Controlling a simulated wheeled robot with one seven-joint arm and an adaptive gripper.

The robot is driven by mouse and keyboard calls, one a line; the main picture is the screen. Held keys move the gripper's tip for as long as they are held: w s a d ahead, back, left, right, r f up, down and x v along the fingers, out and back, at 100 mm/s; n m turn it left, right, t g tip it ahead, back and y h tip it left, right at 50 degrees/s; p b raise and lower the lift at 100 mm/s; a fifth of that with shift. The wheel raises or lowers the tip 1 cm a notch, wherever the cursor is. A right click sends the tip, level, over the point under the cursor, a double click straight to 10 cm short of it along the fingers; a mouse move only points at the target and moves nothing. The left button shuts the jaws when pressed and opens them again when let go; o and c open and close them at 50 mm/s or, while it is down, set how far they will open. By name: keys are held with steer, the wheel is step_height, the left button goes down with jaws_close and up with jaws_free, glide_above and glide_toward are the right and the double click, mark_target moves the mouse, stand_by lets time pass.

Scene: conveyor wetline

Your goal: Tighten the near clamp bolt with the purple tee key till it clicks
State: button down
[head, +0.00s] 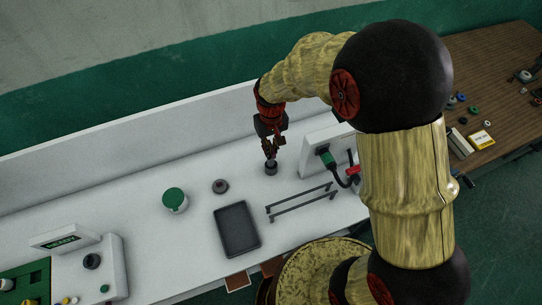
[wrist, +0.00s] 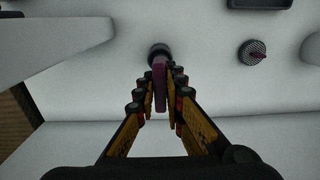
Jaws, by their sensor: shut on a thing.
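My gripper (head: 270,150) is low over the white bench, and its fingers also show in the wrist view (wrist: 160,90). It is shut on the purple tee key (wrist: 159,82), which stands out between the fingertips. The far end of the key is at a dark round holder (wrist: 157,50), which also shows on the bench in the head view (head: 271,168). I cannot tell whether the key is in it or just above it. The near clamp bolt cannot be made out in either view.
Two dark rails (head: 300,203), a black tray (head: 217,216), a dark round piece (head: 220,186) and a green-lidded white pot (head: 174,201) are nearby.

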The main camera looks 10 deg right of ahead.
steer(key=shift+f, duration=2.05)
steer(key=shift+f, duration=0.15)
steer(key=c, duration=1.9)
jaws_free()
